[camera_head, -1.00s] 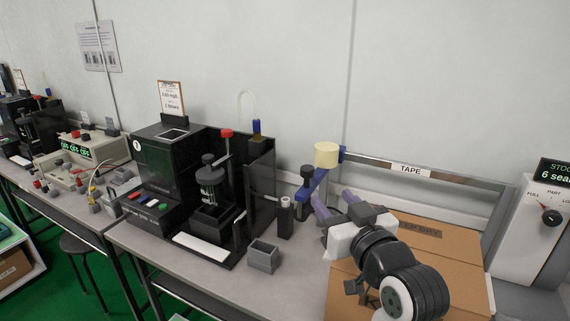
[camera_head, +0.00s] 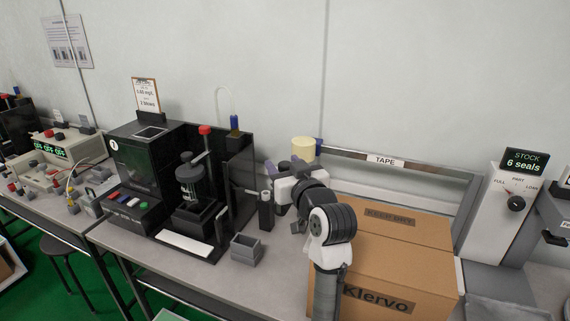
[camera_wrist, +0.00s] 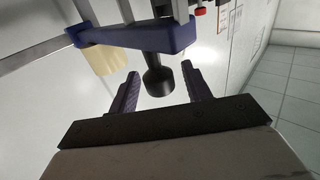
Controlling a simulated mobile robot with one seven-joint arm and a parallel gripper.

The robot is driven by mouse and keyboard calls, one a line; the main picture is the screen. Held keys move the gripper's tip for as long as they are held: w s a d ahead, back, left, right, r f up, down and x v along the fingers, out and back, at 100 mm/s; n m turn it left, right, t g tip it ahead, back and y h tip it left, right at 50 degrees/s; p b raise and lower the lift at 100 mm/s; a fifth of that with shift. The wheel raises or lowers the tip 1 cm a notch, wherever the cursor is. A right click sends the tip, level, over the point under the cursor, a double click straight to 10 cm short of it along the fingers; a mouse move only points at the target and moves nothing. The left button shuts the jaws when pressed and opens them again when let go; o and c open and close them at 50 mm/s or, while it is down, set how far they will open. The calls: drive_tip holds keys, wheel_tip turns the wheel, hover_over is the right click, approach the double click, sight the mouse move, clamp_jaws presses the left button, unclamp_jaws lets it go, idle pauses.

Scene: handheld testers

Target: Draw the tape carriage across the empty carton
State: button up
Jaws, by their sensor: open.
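The tape carriage has a cream tape roll (camera_head: 303,148) and a blue arm (camera_wrist: 135,37), at the left end of a rail. Its black knob (camera_wrist: 157,80) hangs below the blue arm in the wrist view. My gripper (camera_wrist: 160,72) is open, with one purple finger on each side of the knob and a visible gap to each. In the head view my gripper (camera_head: 278,170) covers the knob and most of the blue arm. The brown carton (camera_head: 395,262) stands under the rail with its top flaps closed; its inside is hidden.
The grey rail (camera_head: 432,169) with a TAPE label spans behind the carton. A grey open box (camera_head: 246,249) and a black tester (camera_head: 150,165) stand left of my gripper. A white STOCK unit (camera_head: 492,215) stands to the right, its display reading 6 seals.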

clamp_jaws()
idle(0.3)
drive_tip(key=shift+d, duration=0.1)
